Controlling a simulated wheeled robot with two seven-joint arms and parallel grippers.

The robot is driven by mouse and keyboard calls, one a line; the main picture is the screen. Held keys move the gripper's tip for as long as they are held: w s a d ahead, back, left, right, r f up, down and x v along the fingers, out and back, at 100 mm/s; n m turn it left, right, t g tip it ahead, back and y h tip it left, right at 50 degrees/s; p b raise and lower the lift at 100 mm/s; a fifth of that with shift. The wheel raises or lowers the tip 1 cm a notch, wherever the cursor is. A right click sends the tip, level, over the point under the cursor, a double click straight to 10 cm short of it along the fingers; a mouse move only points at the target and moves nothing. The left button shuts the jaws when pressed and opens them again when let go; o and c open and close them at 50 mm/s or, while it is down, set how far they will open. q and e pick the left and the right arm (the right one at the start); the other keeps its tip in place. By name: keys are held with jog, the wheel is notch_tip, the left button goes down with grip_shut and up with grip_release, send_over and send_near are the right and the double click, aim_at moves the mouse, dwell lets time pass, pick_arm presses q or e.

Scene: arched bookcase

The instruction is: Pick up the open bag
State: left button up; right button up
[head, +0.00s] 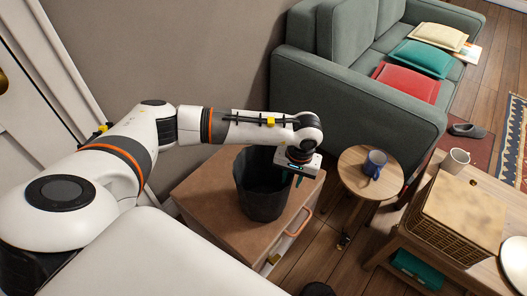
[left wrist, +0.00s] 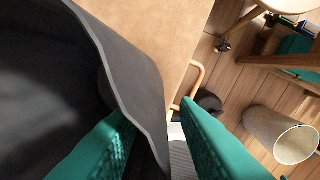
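The open bag (head: 262,195) is dark grey and stands upright, mouth up, on a brown wooden cabinet (head: 222,177). My left gripper (head: 298,178) is at the bag's right rim, pointing down. In the left wrist view the bag's wall (left wrist: 125,75) passes between the two teal fingers of my left gripper (left wrist: 155,108). One finger is on the inner side of the rim and the other is outside, over the cabinet's edge. The fingers are apart, with a gap beside the wall. My right gripper is not in view.
A round stool (head: 357,160) with a blue mug (head: 375,163) stands right of the cabinet. A grey-green sofa (head: 345,110) is behind it. A low wooden table (head: 435,250) carries a woven box and a pale cup (head: 455,161). The cabinet has an orange handle (head: 299,222).

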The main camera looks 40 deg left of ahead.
pick_arm(q)
jog(key=shift+f, duration=0.5)
grip_shut()
